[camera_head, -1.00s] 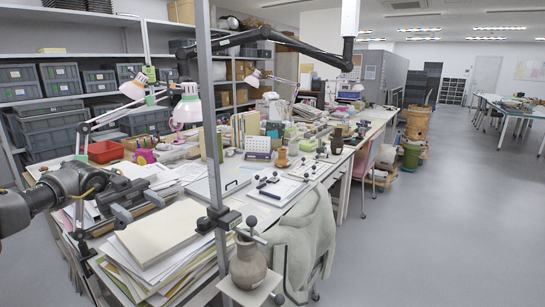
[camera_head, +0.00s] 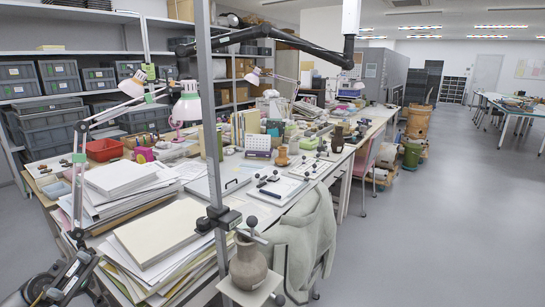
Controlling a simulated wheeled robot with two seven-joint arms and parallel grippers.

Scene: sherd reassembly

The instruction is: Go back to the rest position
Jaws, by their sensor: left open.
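My left gripper (camera_head: 62,280) is at the bottom left corner of the head view, low beside the near left end of the long work table. It is open and I see nothing held in it; part of it is cut off by the picture's edge. My right gripper is not in view. A brown clay vase (camera_head: 248,266) stands upright on a small pale plate at the bottom middle, well to the right of my left gripper and apart from it.
Tall paper stacks (camera_head: 165,234) lie on the table's near end, close to my left gripper. A metal post (camera_head: 210,130) rises by them. A draped chair (camera_head: 303,245) stands at the right of the table. Open grey floor (camera_head: 440,240) lies further right.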

